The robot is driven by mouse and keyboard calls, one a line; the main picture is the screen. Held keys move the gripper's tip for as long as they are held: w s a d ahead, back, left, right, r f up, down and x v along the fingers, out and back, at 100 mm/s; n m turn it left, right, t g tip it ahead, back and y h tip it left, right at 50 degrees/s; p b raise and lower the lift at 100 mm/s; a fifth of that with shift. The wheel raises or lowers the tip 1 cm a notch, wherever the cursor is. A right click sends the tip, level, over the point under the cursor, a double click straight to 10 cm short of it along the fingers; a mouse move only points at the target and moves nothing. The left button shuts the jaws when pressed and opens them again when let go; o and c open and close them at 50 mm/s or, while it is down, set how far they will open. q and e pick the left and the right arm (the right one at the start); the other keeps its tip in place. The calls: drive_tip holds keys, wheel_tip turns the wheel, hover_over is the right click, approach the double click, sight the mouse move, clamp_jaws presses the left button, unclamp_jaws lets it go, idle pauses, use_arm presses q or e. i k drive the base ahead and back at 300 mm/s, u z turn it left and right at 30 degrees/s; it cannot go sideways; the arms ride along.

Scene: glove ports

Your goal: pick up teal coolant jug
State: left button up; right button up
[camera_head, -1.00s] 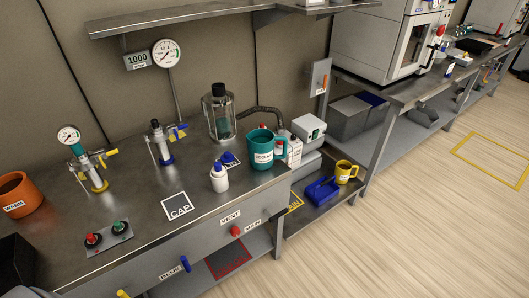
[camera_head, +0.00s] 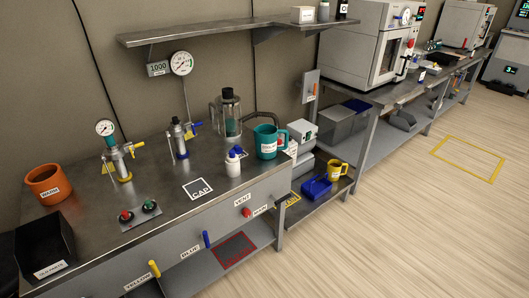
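The teal coolant jug (camera_head: 267,142) stands upright near the right end of the metal bench (camera_head: 150,215), with its handle to the right and a white label on its front. A small white bottle with a blue cap (camera_head: 233,166) stands just left of it and slightly nearer. A glass bottle with a dark cap (camera_head: 229,115) stands behind it to the left. Neither of my grippers shows in the head view.
An orange pot (camera_head: 48,185) and a black bin (camera_head: 45,247) are at the bench's left end. Gauge valves and a red-green button box (camera_head: 139,214) stand in the middle. A yellow mug (camera_head: 336,170) and blue tray (camera_head: 316,187) sit on a lower shelf. The floor at right is clear.

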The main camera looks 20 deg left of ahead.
sight(272, 142)
drive_tip(key=u, duration=0.65)
drive_tip(key=i, duration=0.8)
drive_tip(key=u, duration=0.55)
